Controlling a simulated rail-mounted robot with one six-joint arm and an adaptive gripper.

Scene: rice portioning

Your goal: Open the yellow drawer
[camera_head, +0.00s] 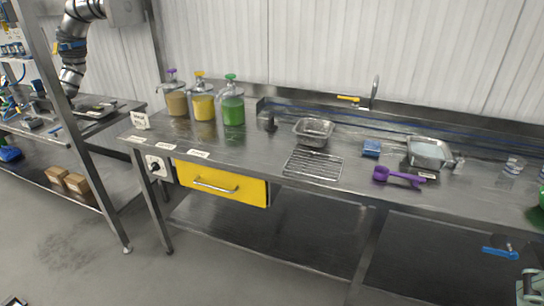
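The yellow drawer (240,195) hangs under the front left of the long steel table (250,155). Its front sits close under the tabletop edge and looks shut. A silver bar handle (215,187) runs across its front, and nothing touches it. The inside of the drawer is hidden. I cannot make out my gripper in this view.
A control box with a black knob (156,166) is left of the drawer. Jars (203,103), a wire rack (313,165), steel pans (314,131) and purple scoops (398,176) stand on the table. Floor before the drawer is clear. A grey-green part (531,287) shows lower right.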

